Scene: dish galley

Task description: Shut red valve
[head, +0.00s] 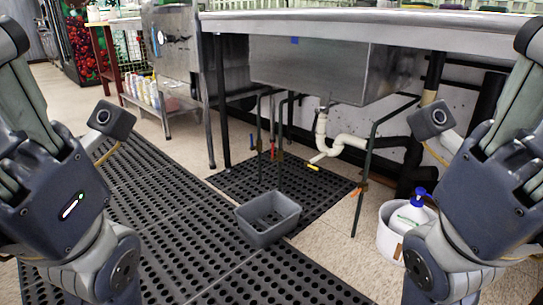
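Small valve handles show on the pipes under the steel sink (310,75). A red handle (273,150) sits low on a thin dark vertical pipe left of the white drain pipe. It is too small to tell whether it is turned open or shut. An orange-red handle (358,189) is on another dark pipe farther right, near the floor. A blue handle (252,142) and a yellow one (313,167) are nearby. My two arms show at the left and right edges, well apart from the valves. I see no fingers of either gripper.
A grey tub (268,217) stands on the black perforated mat (180,225) in front of the pipes. A white bucket (388,237) with a blue-topped bottle (411,211) stands at the right. Table legs flank the sink. The mat before the tub is clear.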

